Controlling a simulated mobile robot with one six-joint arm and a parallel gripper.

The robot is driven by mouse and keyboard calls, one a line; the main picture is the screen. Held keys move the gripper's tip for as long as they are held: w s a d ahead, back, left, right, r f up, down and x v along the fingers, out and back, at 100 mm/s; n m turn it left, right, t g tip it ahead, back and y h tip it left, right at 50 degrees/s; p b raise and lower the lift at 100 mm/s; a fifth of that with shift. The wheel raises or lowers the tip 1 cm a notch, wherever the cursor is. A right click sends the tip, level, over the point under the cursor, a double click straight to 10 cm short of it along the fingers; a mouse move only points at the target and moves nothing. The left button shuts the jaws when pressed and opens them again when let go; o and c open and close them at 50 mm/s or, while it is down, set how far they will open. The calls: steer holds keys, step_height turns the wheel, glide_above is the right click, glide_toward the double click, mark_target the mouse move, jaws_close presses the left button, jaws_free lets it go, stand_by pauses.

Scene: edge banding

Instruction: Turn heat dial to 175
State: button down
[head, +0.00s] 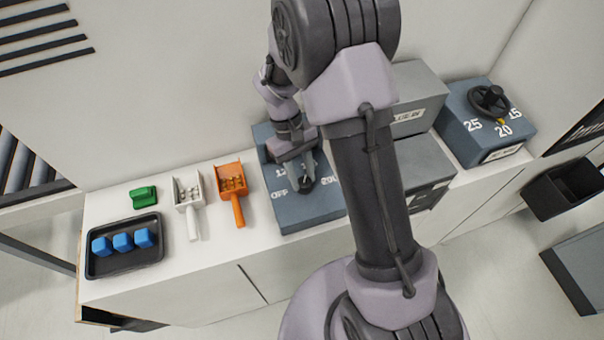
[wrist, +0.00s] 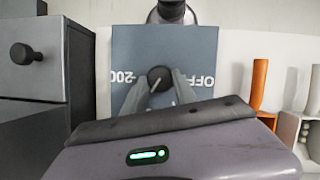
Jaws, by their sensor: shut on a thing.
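The heat dial (wrist: 159,76) is a small round black knob with a pale pointer line, on the face of a blue-grey box (head: 312,212). In the wrist view, OFF is printed right of the dial and 200 left of it. Other marks, including 175, are hidden or unreadable, and I cannot tell which mark the pointer faces. My gripper (wrist: 161,91) is shut on the dial, with one grey finger on each side. In the head view, my gripper (head: 303,184) reaches down onto the box and partly covers the dial.
Left of the box are an orange scoop (head: 231,185), a white scoop (head: 189,195), a green block (head: 143,197) and a black tray (head: 125,268) with blue cubes. Grey drawer units (head: 425,165) stand right, then another blue-grey box (head: 470,140) with a black handwheel (head: 490,100).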

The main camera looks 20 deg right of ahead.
steer(key=c, duration=1)
jaws_free()
steer(key=shift+o, duration=0.2)
steer(key=p+v, duration=0.4)
steer(key=v, duration=1.3)
steer(key=shift+w+r, duration=0.15)
steer(key=shift+w, duration=0.05)
